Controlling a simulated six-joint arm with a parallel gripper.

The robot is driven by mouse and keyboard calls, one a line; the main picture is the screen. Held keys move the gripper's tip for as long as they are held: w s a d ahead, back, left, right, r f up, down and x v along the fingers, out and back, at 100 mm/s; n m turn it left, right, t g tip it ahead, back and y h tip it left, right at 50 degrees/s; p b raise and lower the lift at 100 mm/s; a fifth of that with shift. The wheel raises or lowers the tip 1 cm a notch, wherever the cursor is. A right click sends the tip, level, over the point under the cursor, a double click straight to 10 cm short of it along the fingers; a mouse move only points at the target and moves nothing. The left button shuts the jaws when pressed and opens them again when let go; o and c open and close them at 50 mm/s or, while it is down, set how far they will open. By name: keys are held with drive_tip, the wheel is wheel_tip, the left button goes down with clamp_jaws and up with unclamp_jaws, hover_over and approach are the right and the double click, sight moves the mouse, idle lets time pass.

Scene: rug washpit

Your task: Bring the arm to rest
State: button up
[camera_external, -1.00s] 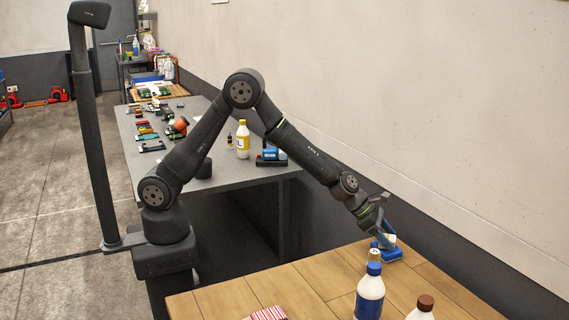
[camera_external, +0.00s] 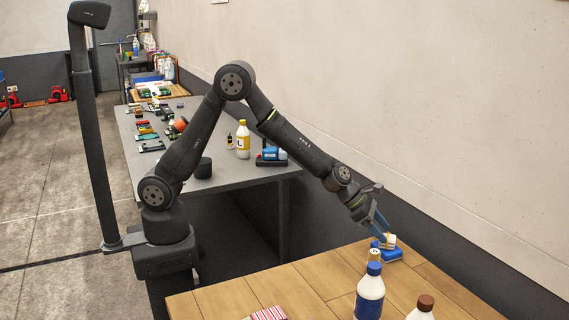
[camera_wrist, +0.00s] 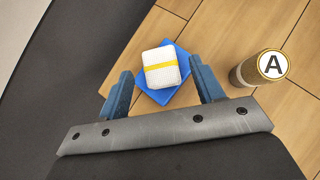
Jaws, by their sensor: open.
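My gripper (camera_external: 378,224) is above the far edge of the wooden table (camera_external: 232,299). Its two blue fingers are apart, and it also shows in the wrist view (camera_wrist: 160,68). Nothing is between the fingers. Beyond the fingertips is a white block with a yellow band (camera_wrist: 161,72), resting on a flat blue piece (camera_wrist: 144,84) on the wood. In the external view the blue piece (camera_external: 393,255) is just below the fingers, with the white block partly hidden by them.
A gold-and-white capped container (camera_wrist: 260,70) stands right of the blue piece. A blue-capped bottle (camera_external: 369,293), a brown-capped bottle (camera_external: 423,308) and a red-striped item (camera_external: 268,313) are nearer. A grey bench (camera_external: 221,178) with several items stands behind; a wall (camera_external: 430,110) borders the right.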

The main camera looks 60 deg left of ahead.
sight(388, 237)
drive_tip(key=v, duration=0.8)
drive_tip(key=x, duration=1.2)
drive_tip(key=shift+a+f, duration=0.1)
drive_tip(key=shift+f, duration=0.05)
drive_tip(key=shift+r, duration=2.25)
drive_tip(key=s+d+r, duration=0.1)
drive_tip(key=s+r, duration=0.1)
drive_tip(key=s, duration=0.1)
drive_tip(key=s+d+r, duration=0.2)
drive_tip(key=s, duration=0.2)
drive_tip(key=s+d+r, duration=0.2)
drive_tip(key=s+r, duration=0.1)
drive_tip(key=shift+s, duration=0.4)
drive_tip(key=s+d+f+m+g+h, duration=0.1)
drive_tip(key=s+d+f+m, duration=0.1)
drive_tip(key=s, duration=0.5)
drive_tip(key=shift+d+m+g, duration=0.4)
drive_tip(key=shift+d+m, duration=0.1)
drive_tip(key=shift+d, duration=0.2)
drive_tip(key=shift+s, duration=0.1)
